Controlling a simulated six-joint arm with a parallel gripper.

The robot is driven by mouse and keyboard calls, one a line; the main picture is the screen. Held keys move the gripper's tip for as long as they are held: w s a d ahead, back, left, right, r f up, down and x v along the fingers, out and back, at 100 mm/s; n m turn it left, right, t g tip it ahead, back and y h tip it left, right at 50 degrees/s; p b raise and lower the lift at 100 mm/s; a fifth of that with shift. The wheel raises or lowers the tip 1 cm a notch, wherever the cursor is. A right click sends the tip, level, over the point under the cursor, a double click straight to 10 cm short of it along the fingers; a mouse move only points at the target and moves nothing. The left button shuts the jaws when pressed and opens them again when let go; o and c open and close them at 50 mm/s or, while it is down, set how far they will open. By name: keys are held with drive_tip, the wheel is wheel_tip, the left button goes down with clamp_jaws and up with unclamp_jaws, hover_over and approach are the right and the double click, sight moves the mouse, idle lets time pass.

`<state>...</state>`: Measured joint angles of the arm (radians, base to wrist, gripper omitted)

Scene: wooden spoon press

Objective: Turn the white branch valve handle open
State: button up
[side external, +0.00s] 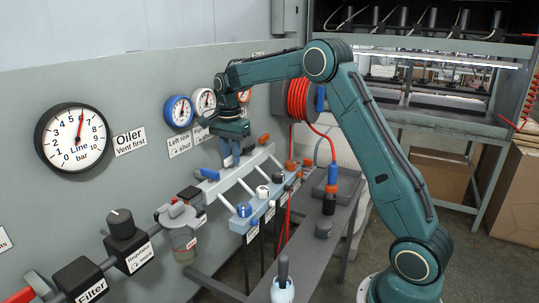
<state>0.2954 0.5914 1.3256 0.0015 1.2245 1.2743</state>
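The white branch valve handle (262,191) sits on one of several slanted branches of the pale manifold (240,167), between a blue handle (244,209) and a black handle (278,178). An orange-red handle (291,166) is on the branch farther back. My gripper (230,163) points down over the manifold's upper rail, up and left of the white handle and apart from it. Its two fingers are small in the picture, and I cannot tell how far apart they are. I see nothing held in it. Whatever lies directly behind the fingers is hidden.
Gauges (73,137) hang on the grey wall. A filter, regulator and oiler bowl (184,231) line the left. A red hose reel (297,98) stands behind the manifold. A grey bench (311,258) holds a bottle (282,289) and small fittings.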

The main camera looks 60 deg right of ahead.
clamp_jaws()
drive_tip(key=shift+n, duration=0.5)
drive_tip(key=n, duration=0.2)
drive_tip(key=shift+n, duration=0.4)
drive_tip(key=n, duration=1.4)
